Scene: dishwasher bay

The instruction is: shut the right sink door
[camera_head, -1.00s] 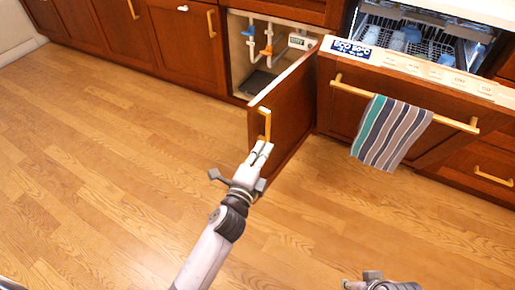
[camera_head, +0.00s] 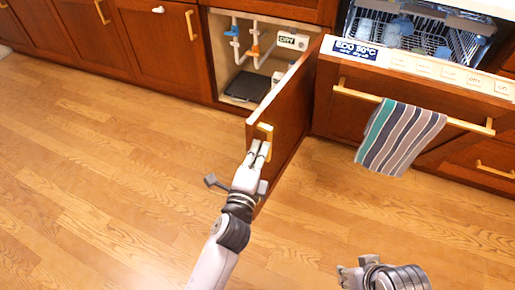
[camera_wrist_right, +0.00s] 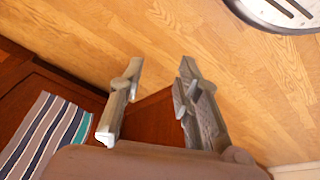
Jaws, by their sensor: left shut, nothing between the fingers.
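The right sink door (camera_head: 292,105) is a dark red-brown cabinet door standing wide open, its free edge pointing out into the room. Its yellow handle (camera_head: 265,133) sits near that free edge. My left gripper (camera_head: 260,148) is shut, its fingertips at the lower part of the handle with nothing between them; I cannot tell whether they touch it. My right gripper (camera_head: 352,278) is low in the head view, apart from the door. The right wrist view shows its two fingers (camera_wrist_right: 155,92) spread apart and empty.
The open sink cabinet (camera_head: 228,65) shows pipes and a dark flat tray (camera_head: 247,87) inside. Right of the door, the partly open dishwasher (camera_head: 350,105) has a striped towel (camera_head: 402,138) on its handle. The wooden floor (camera_head: 100,190) in front is clear.

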